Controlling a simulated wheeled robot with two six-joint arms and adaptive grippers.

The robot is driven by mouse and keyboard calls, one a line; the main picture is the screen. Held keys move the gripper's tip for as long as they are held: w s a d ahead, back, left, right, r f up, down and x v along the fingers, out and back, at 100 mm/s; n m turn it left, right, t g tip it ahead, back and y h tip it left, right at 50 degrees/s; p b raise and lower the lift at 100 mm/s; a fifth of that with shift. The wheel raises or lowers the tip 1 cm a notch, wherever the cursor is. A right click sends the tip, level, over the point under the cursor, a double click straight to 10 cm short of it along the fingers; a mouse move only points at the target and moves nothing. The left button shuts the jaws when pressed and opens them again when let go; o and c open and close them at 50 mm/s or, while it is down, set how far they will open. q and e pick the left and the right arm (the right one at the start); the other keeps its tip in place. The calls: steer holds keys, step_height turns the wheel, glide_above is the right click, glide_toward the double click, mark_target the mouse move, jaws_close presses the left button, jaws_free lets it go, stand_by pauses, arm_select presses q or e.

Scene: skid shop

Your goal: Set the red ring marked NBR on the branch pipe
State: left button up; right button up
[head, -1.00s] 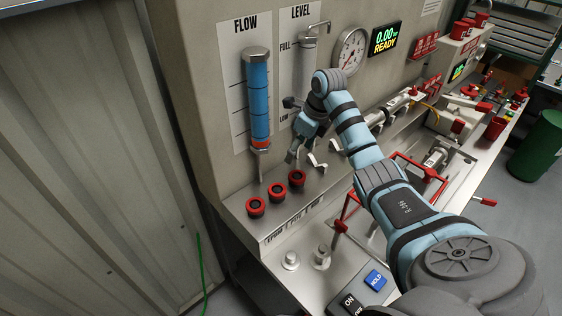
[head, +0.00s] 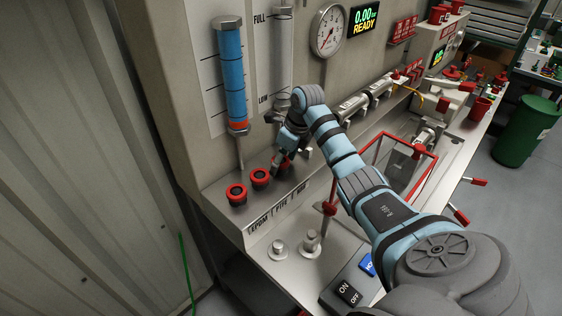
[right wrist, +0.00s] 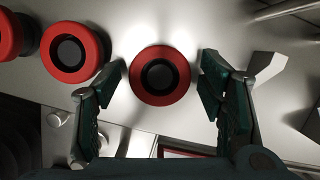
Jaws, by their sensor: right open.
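Three red rings with dark centres sit in a row on the steel ledge, above labels that read EPDM, PTFE and NBR. The rightmost red ring (head: 277,165), by the NBR label (head: 299,189), is partly hidden by my right gripper (head: 286,157). In the right wrist view this NBR ring (right wrist: 160,53) lies between the two open fingers (right wrist: 162,74), with a gap on each side. The other rings are the PTFE one (head: 260,177) and the EPDM one (head: 237,194). I cannot tell for sure which fitting is the branch pipe. My left gripper is not in view.
Two short steel stubs (head: 311,241) stand on the bench before the ledge. A red-framed clear guard (head: 400,165) is right of them. A blue level tube (head: 231,75) hangs on the panel behind. ON/OFF buttons (head: 349,293) sit at the front edge.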

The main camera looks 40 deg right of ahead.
steer(key=c, duration=1)
steer(key=shift+o, duration=0.2)
step_height(320, 180, up, 8)
steer(key=p, duration=0.7)
steer(key=shift+f, duration=0.1)
steer(key=shift+f, duration=0.1)
